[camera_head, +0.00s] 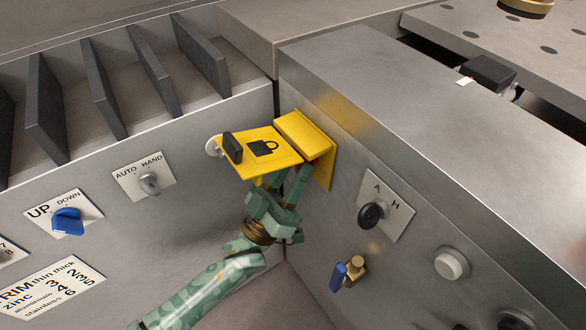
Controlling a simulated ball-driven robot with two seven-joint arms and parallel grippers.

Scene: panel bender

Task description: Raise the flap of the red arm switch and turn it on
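The yellow flap (258,150) bears a black padlock mark and has a dark block at its outer edge. It juts out from the yellow housing (304,132) on the right-hand panel, roughly level, like a raised lid. Only a sliver of red shows beneath it near the housing; the switch itself is mostly hidden by the flap and my gripper. My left gripper (284,181) reaches up from below with its fingers apart, just under the flap. The fingertips are partly hidden, so I cannot tell whether they touch it. My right gripper is not in view.
The right panel carries a black A/H selector (371,214), a blue key (347,274) and a pale round button (451,264). The left panel has an AUTO/HAND switch (149,184) and a blue UP/DOWN knob (68,221). The panels meet in a corner beside the flap.

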